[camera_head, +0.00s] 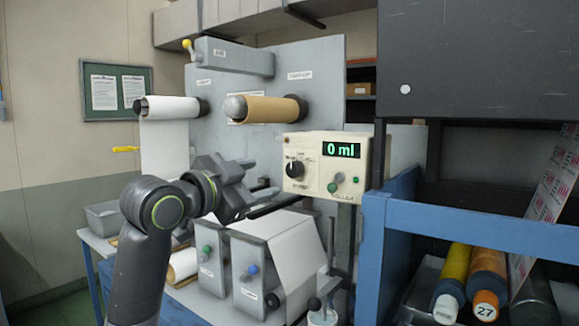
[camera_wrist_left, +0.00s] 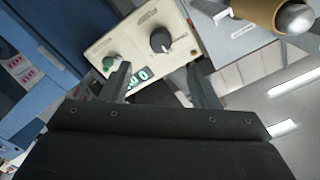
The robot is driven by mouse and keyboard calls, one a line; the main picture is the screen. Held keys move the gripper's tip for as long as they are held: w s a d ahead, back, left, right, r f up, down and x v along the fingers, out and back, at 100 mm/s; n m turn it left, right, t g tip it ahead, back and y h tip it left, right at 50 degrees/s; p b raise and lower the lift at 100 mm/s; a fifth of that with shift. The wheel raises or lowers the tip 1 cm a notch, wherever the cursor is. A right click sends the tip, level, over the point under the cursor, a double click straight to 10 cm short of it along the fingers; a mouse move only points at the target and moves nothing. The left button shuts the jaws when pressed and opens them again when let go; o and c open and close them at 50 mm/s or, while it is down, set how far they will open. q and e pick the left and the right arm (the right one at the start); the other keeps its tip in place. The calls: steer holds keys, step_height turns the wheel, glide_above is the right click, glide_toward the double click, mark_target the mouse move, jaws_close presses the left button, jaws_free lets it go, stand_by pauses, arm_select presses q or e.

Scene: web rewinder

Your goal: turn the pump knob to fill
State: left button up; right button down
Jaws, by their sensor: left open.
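The pump (camera_head: 313,186) is a cream box with a green display reading 0 ml. Its black round knob (camera_head: 295,169) sits on the left of the front face, with small labels around it that are too small to read surely. My left gripper (camera_head: 260,178) is open and empty, just left of the knob and apart from it in the head view. In the left wrist view, which is turned over, the knob (camera_wrist_left: 160,40) lies ahead of the gap between the two open fingers (camera_wrist_left: 158,70). A finger partly hides the pump face there. My right gripper is not in view.
A brown roll (camera_head: 272,109) sticks out above the pump. A blue shelf frame (camera_head: 470,225) stands close on the right. Grey machine boxes (camera_head: 262,255) lie below the gripper.

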mark_target(292, 171)
arm_select(q)
steer(key=p+x, duration=0.2)
steer(key=x, duration=0.8)
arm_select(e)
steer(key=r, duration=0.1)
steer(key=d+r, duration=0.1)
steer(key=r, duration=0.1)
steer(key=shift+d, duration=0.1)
arm_select(q)
steer(key=c, duration=1)
steer(key=shift+o, duration=0.2)
steer(key=shift+f, duration=0.1)
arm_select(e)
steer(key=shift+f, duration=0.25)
arm_select(q)
steer(key=shift+m+b, duration=0.4)
steer(key=shift+m, duration=0.3)
steer(key=shift+f+m+b, duration=0.1)
steer(key=shift+m+b, duration=0.65)
steer(key=shift+m, duration=0.45)
steer(key=m+b, duration=0.2)
steer(key=m, duration=0.2)
steer(key=shift+m, duration=0.4)
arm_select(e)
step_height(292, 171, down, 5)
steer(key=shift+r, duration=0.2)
